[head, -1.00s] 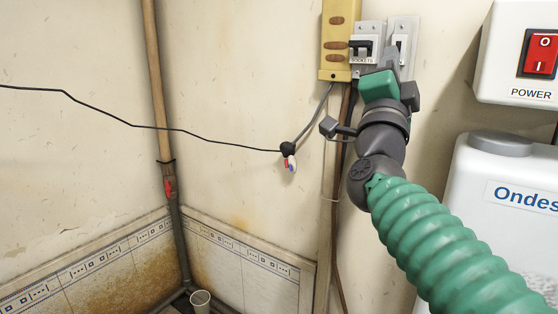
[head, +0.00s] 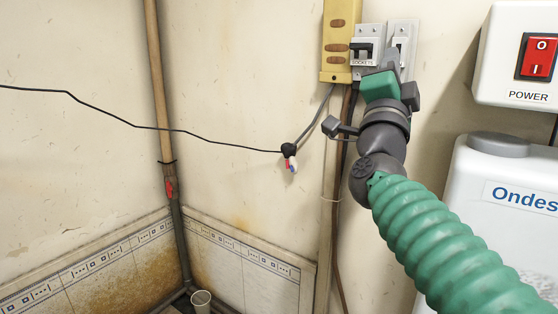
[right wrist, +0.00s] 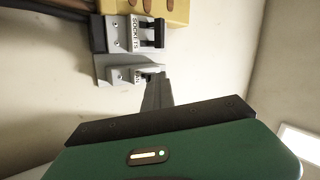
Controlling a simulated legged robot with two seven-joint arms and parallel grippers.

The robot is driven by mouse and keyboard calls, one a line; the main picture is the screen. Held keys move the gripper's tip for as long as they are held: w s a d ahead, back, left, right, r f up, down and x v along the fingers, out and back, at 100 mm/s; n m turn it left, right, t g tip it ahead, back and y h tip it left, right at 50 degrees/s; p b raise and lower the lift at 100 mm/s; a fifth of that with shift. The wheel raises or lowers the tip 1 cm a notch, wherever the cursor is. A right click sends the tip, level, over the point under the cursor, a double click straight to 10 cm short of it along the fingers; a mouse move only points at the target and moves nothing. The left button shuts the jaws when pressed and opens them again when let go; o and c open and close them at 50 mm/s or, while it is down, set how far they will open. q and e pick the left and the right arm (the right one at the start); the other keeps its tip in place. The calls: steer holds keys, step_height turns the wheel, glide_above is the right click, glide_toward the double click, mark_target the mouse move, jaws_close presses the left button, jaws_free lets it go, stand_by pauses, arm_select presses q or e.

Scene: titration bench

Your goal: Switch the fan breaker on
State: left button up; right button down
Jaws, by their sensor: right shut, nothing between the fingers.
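Two grey breakers are mounted on the wall beside a yellow box. The left one, labelled SOCKETS (head: 368,44), has a black toggle and also shows in the right wrist view (right wrist: 131,34). The breaker to its right (head: 410,34) is partly hidden by my gripper; its label is mostly covered, and its toggle position cannot be made out. It also shows in the right wrist view (right wrist: 116,73). My right gripper (head: 393,62) is shut and empty, its fingertips at the lower part of this right breaker. In the right wrist view the fingers (right wrist: 153,88) reach its switch area. My left gripper is not in view.
A yellow wooden box (head: 337,40) adjoins the breakers on the left. A white unit with a red POWER switch (head: 538,57) and a white container (head: 500,200) stand at the right. A black cable (head: 180,130) crosses the wall to a connector (head: 289,151).

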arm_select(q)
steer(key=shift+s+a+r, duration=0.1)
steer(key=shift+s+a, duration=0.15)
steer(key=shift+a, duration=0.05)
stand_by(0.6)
